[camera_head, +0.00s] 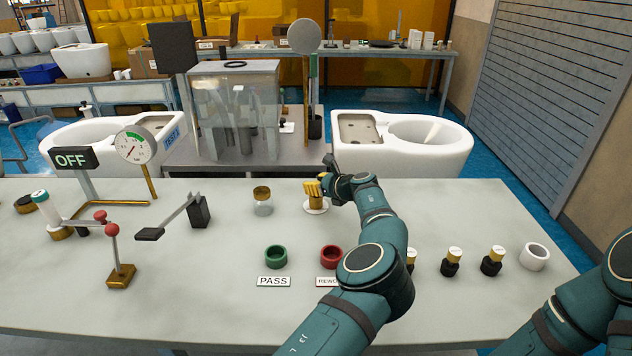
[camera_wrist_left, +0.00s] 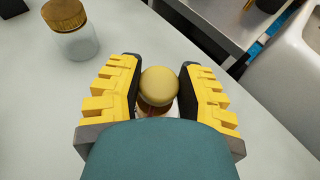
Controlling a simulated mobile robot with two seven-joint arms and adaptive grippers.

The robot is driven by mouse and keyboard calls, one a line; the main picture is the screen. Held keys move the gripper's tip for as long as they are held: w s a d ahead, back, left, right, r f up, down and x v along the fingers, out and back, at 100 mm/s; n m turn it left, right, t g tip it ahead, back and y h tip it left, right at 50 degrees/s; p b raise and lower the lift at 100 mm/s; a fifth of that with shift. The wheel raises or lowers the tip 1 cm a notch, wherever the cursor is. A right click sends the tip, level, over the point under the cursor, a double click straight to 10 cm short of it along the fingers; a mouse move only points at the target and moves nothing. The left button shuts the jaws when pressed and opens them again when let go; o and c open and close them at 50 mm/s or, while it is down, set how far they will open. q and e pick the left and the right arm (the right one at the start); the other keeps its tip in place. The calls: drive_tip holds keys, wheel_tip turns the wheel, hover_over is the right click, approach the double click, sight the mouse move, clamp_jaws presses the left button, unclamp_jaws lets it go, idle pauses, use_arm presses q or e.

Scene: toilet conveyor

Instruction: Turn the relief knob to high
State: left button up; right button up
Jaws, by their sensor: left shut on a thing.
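The relief knob (camera_wrist_left: 160,86) shows in the left wrist view as a rounded brass top between the yellow fingers of my left gripper (camera_wrist_left: 160,88). The fingers are closed in on it from both sides. In the head view my left gripper (camera_head: 318,188) is at the middle of the table, over a round white plate (camera_head: 316,209); the knob is mostly covered there by the fingers. Any high or low marking is hidden or too small to read. My right arm shows at the right edge, but its gripper is out of view.
A brass-lidded jar (camera_head: 263,202) stands left of the knob. Green (camera_head: 276,256) and red (camera_head: 331,256) rings lie in front, by the PASS sign (camera_head: 273,281). A dial gauge (camera_head: 136,145), an OFF sign (camera_head: 74,158) and a lever (camera_head: 170,222) stand left. Several black-and-brass fittings (camera_head: 451,262) stand right.

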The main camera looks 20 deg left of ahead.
use_arm(q)
drive_tip(key=shift+s+f+n+g+y, duration=0.1)
drive_tip(key=shift+f+n+g+y, duration=0.2)
drive_tip(key=shift+n+g, duration=0.5)
drive_tip(key=shift+s+f+n+g+y, duration=0.15)
drive_tip(key=shift+n+g+y, duration=0.35)
drive_tip(key=shift+g, duration=0.5)
drive_tip(key=o, duration=1.1)
drive_tip(key=shift+w+a, duration=0.1)
drive_tip(key=shift+w, duration=0.1)
drive_tip(key=shift+r, duration=0.2)
drive_tip(key=shift+r, duration=0.1)
drive_tip(key=shift+d, duration=0.25)
drive_tip(key=v, duration=1.1)
drive_tip(key=shift+s+d+r, duration=0.15)
drive_tip(key=shift+s+r, duration=0.05)
drive_tip(key=shift+s, duration=0.1)
drive_tip(key=shift+o, duration=0.3)
